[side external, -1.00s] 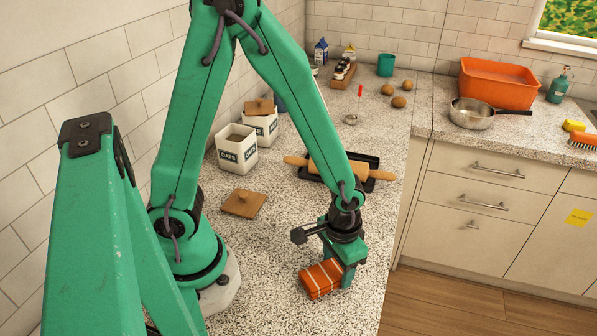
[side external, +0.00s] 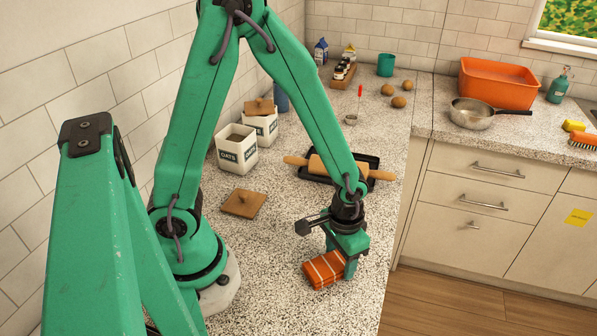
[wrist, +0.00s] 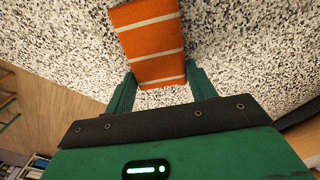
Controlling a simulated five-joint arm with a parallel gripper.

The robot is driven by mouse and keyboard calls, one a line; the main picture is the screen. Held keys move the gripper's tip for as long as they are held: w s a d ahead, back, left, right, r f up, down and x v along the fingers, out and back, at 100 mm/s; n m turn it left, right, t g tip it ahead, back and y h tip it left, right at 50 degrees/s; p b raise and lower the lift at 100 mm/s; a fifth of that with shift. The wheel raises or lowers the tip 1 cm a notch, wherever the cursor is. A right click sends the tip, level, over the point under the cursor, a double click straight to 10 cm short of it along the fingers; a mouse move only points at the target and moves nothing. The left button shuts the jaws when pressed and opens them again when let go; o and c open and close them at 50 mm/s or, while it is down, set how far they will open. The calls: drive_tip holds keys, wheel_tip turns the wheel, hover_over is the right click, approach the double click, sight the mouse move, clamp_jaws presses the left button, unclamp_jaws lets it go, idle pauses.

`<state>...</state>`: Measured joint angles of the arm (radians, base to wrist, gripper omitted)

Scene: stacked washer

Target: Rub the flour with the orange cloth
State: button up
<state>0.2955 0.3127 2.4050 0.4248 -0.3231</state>
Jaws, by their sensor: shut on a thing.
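The orange cloth (side external: 324,269) with pale stripes is a folded block low over the speckled counter near its front edge. It also shows in the wrist view (wrist: 152,42), its near end between the two green fingers. My gripper (side external: 347,270) points down and is shut on the cloth; in the wrist view the fingers (wrist: 160,88) stand at either side of it. I cannot tell whether the cloth touches the counter. I cannot make out any flour on the speckled surface.
A wooden lid (side external: 243,203) lies left of the cloth, near an open oats canister (side external: 237,150). A rolling pin (side external: 325,166) rests on a dark tray (side external: 372,161) behind my gripper. The counter (side external: 285,225) between lid and gripper is clear.

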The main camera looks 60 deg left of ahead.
drive_tip(key=shift+w+a, duration=2.4)
drive_tip(key=shift+a, duration=0.1)
wheel_tip(320, 180, up, 8)
drive_tip(key=shift+s, duration=0.1)
drive_tip(key=a, duration=0.3)
drive_tip(key=shift+s+a, duration=0.3)
drive_tip(key=shift+f, duration=0.1)
